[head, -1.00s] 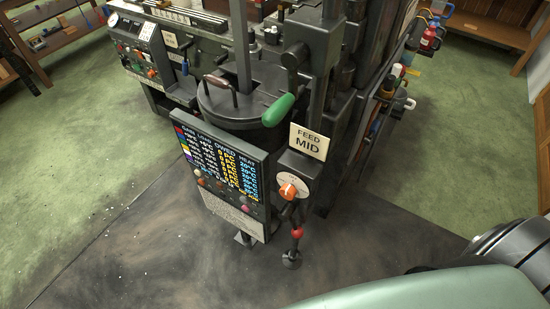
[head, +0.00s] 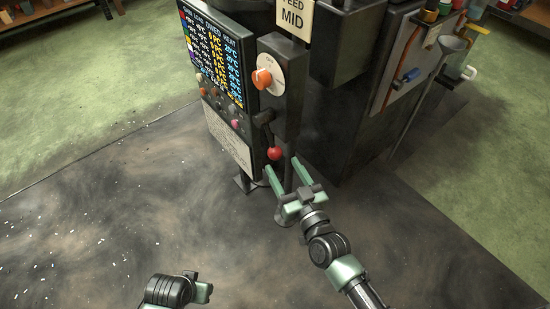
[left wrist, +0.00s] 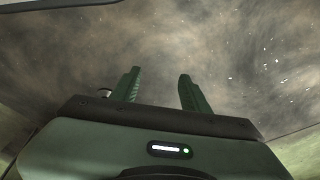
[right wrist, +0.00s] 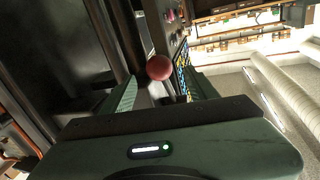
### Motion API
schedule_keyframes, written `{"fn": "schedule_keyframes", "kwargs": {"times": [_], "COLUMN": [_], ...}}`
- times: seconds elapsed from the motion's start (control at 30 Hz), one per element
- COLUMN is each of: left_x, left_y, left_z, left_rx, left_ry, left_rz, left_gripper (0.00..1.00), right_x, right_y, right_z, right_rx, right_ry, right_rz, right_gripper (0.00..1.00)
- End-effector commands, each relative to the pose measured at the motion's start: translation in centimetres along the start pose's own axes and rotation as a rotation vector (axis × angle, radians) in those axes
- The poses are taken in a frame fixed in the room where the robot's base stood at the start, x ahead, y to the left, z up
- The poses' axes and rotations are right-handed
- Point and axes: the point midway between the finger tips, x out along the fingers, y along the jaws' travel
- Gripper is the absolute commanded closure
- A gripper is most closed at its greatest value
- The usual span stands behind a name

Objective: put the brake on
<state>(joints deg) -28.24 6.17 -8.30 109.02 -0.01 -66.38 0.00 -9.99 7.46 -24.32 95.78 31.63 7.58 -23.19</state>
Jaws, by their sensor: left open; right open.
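A dark lever with a red ball knob (head: 275,153) hangs below the orange dial on the narrow front post of the machine; no label marks it as the brake. My right gripper (head: 283,166) is open, its green fingers pointing up at the knob from just below. In the right wrist view the red knob (right wrist: 159,67) shows between and just beyond the fingertips; I cannot tell if they touch it. My left gripper (head: 207,291) is low in the head view, away from the machine. The left wrist view shows its fingers (left wrist: 159,76) apart and empty over the floor.
The orange dial (head: 262,79) sits above the lever, and the display panel (head: 213,58) with several small knobs is to its left. A "FEED MID" sign (head: 295,17) is above. The dark floor (head: 110,220) at left is clear apart from small pale specks.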

Motion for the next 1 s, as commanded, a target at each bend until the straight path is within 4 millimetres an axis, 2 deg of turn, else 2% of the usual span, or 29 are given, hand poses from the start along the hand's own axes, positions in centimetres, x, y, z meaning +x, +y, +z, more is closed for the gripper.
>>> {"fn": "schedule_keyframes", "kwargs": {"times": [0.2, 0.4, 0.73, 0.77, 0.97, 1.0], "left_x": [-1.8, -3.2, -3.6, -3.6, -3.6, -3.6], "left_y": [-0.1, -0.2, -0.2, -0.2, -0.2, -0.2], "left_z": [-0.7, -1.2, -1.3, -1.3, -1.3, -1.3], "left_rx": [-0.002, -0.003, -0.003, -0.003, -0.003, -0.003], "left_ry": [0.012, 0.019, 0.020, 0.020, 0.020, 0.021], "left_rz": [-0.002, -0.003, -0.003, -0.003, -0.003, -0.003], "left_gripper": [0.54, 0.54, 0.54, 0.54, 0.54, 0.54], "right_x": [3.7, 6.0, 6.5, 6.5, 6.4, 6.4], "right_y": [0.1, 0.1, 0.0, 0.1, 0.1, 0.1], "right_z": [0.0, 0.1, 0.1, 0.1, 0.1, 0.1], "right_rx": [0.000, -0.001, -0.001, -0.001, -0.001, -0.001], "right_ry": [0.000, -0.002, -0.004, -0.004, -0.004, -0.004], "right_rz": [0.001, 0.001, 0.001, 0.001, 0.001, 0.001], "right_gripper": [0.41, 0.41, 0.41, 0.44, 1.00, 1.00]}}
